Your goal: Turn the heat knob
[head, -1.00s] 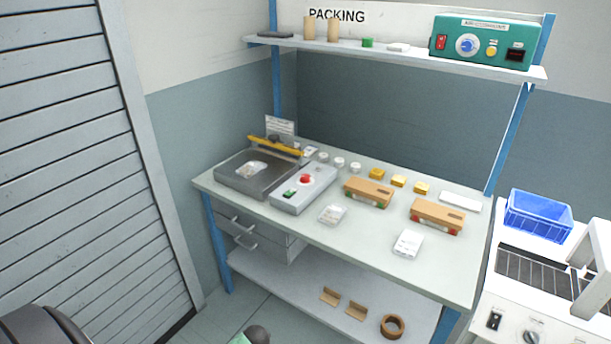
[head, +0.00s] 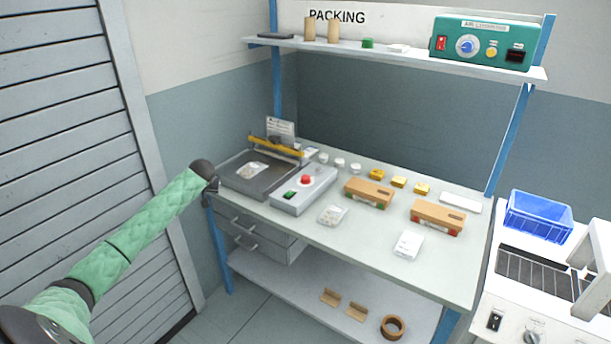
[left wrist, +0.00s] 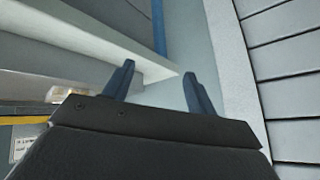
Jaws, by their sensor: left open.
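A blue round knob (head: 467,45) is on the front of a green box (head: 485,40) on the upper shelf. Another knob (head: 531,338), grey, is on the white machine at the lower right. I cannot read which knob is marked heat. My left gripper (head: 212,186) is at the left edge of the bench, beside the grey sealer (head: 240,187), far from both knobs. In the left wrist view its two dark fingers (left wrist: 161,84) are apart with nothing between them. My right gripper is not in view.
The upper shelf (head: 400,58) overhangs the bench (head: 370,240), with blue posts (head: 505,140) at its sides. Boxes, bags and small parts lie on the bench. A blue crate (head: 538,215) stands at the right. A slatted shutter (head: 70,150) is at the left.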

